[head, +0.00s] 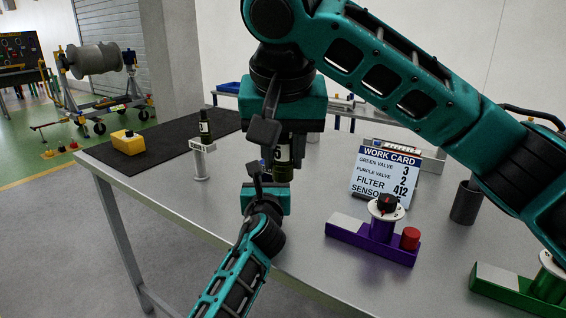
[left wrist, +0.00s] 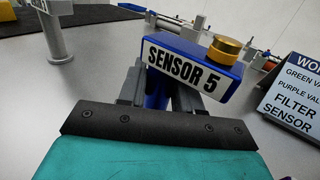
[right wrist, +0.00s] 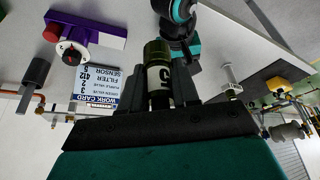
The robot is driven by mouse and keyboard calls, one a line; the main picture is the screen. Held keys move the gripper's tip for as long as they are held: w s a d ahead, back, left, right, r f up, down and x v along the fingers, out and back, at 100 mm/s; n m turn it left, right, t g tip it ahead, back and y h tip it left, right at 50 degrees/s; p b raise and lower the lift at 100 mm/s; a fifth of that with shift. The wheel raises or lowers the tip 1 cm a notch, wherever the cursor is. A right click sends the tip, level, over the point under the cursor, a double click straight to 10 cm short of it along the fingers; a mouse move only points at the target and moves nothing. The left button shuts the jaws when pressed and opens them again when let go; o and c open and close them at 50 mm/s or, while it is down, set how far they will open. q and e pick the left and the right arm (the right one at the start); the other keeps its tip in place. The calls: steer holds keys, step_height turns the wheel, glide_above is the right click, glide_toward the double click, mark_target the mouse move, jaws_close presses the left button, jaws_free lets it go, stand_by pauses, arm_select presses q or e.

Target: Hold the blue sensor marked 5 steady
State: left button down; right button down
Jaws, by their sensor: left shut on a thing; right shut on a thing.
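The blue sensor marked 5 (left wrist: 188,67) fills the upper middle of the left wrist view, with a white SENSOR 5 label and a brass cap (left wrist: 226,47). My left gripper (left wrist: 158,88) is shut on its blue post, below the label. In the head view my left gripper (head: 260,175) is low at the centre, and the sensor is mostly hidden. My right gripper (head: 270,138) is shut on a dark olive cylinder (head: 283,168) with a white label. The cylinder also shows between the fingers in the right wrist view (right wrist: 159,60).
A work card (head: 383,175) stands on the grey table (head: 310,225). A purple valve block (head: 372,243) and green block (head: 515,292) are at the right. A grey post (head: 201,162) with a dark bottle-like cylinder stands left. A yellow box (head: 128,143) lies on a black mat.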

steer(key=shift+r, duration=0.2)
arm_select(q)
steer(key=c, duration=0.7)
jaws_free()
